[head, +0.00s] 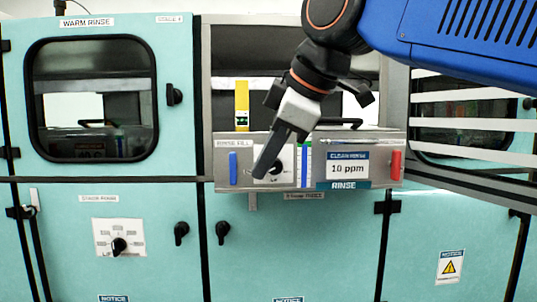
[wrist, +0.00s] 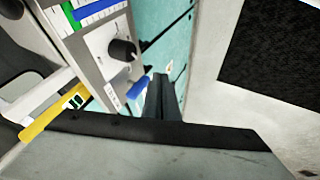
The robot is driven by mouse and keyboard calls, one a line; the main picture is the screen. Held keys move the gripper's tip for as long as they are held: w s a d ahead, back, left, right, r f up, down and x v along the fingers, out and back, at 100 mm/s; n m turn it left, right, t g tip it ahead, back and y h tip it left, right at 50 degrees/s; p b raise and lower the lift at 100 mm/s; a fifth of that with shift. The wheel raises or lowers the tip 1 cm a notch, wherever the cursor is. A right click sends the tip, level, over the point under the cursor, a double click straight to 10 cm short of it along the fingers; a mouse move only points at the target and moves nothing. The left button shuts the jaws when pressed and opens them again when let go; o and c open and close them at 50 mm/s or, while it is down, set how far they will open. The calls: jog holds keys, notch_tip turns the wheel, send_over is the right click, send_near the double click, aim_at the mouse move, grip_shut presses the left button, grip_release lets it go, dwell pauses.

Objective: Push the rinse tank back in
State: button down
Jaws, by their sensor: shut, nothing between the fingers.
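The rinse tank (head: 313,146) is a grey metal box with a RINSE label, a "CLEAN RINSE 10 ppm" panel, a blue handle (head: 233,168) at left and a red handle (head: 396,165) at right. Its front appears to stand forward of the teal cabinet face. My gripper (head: 262,172) is shut and empty, its tip in front of the tank's left part, between the blue handle and the dial, partly covering the dial plate. In the wrist view the dark fingers (wrist: 164,96) are beside the blue handle (wrist: 138,90); contact cannot be told. The black dial knob (wrist: 122,50) shows there too.
A yellow upright strip (head: 242,105) stands behind the tank's front, at left. The WARM RINSE door (head: 180,60) with its window is at left, and a louvred window (head: 470,110) is at right. Lower doors have black latches (head: 222,231). The floor (wrist: 225,95) looks clear.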

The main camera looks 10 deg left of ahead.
aim_at(251, 179)
jog(key=w+a+f, duration=0.2)
jog(key=w+f, duration=0.1)
jog(key=w+a+f, duration=0.1)
jog(key=f, duration=0.1)
jog(key=shift+w+a, duration=0.25)
jog(key=shift+w, duration=0.05)
jog(key=shift+w+a, duration=0.15)
jog(key=shift+w, duration=0.65)
jog(key=shift+w, duration=0.1)
jog(key=w+a, duration=0.1)
jog(key=w, duration=0.5)
jog(key=w+a, duration=0.2)
jog(key=w, duration=0.4)
jog(key=w+a, duration=0.1)
jog(key=w, duration=0.5)
jog(key=shift+w+a, duration=0.25)
jog(key=shift+s, duration=0.1)
